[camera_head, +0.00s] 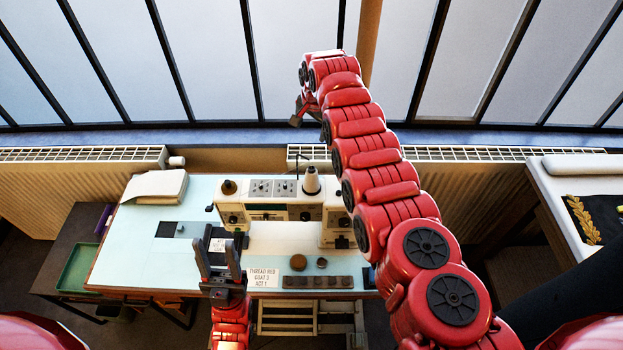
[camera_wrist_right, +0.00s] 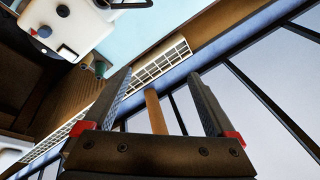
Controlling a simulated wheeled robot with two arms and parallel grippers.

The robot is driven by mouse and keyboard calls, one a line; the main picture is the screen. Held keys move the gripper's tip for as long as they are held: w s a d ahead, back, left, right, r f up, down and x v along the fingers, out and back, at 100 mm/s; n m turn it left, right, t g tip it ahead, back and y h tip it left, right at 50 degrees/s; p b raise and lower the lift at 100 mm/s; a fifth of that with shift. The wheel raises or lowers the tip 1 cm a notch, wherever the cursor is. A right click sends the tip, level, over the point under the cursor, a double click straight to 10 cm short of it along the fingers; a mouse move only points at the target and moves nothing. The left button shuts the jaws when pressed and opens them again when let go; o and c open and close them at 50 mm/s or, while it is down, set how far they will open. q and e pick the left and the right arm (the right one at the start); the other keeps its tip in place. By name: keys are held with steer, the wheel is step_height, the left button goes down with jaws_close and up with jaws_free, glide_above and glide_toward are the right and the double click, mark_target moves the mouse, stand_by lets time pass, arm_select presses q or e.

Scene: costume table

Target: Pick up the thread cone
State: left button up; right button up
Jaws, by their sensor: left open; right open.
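A pale thread cone (camera_head: 311,181) stands upright on top of the white sewing machine (camera_head: 262,213). A small dark brown spool-like piece (camera_head: 229,187) sits on the machine's left end. My left gripper (camera_head: 218,245) is open, fingers up, in front of the machine, to the left of and nearer than the cone. My right arm reaches up past the cone's right side. My right gripper (camera_head: 297,112) is above and beyond the cone, near the window. In the right wrist view it (camera_wrist_right: 160,75) is open and empty. The machine (camera_wrist_right: 70,22) shows there at upper left.
The pale blue table (camera_head: 140,245) holds a folded cloth (camera_head: 155,187), a label card (camera_head: 262,277), two brown round pieces and a dark block row (camera_head: 318,282). Radiators (camera_head: 460,154) and windows stand behind. A side table with gold trim (camera_head: 582,220) is at right.

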mark_target(312, 168)
steer(key=s+r+m+g+h, duration=0.1)
steer(key=s+r+g, duration=0.35)
steer(key=s, duration=0.45)
steer(key=shift+t, duration=0.45)
steer(key=f+b, duration=0.2)
steer(key=b, duration=0.1)
steer(key=f+b, duration=0.6)
steer(key=b, duration=0.1)
steer(key=shift+w+f, duration=0.2)
steer(key=shift+w, duration=0.05)
steer(key=shift+d+f, duration=0.2)
steer(key=shift+w+f+p, duration=0.1)
steer(key=shift+f+p, duration=0.25)
steer(key=shift+p, duration=0.05)
steer(key=shift+a+f, duration=0.1)
steer(key=shift+f, duration=0.35)
steer(key=shift+f+p, duration=0.4)
steer(key=shift+p, duration=0.3)
steer(key=f+p, duration=0.2)
steer(key=shift+s+p, duration=0.25)
steer(key=shift+p, duration=0.1)
steer(key=shift+f, duration=0.8)
steer(key=shift+w+f, duration=0.1)
steer(key=shift+f, duration=0.4)
steer(key=shift+c, duration=0.3)
jaws_close()
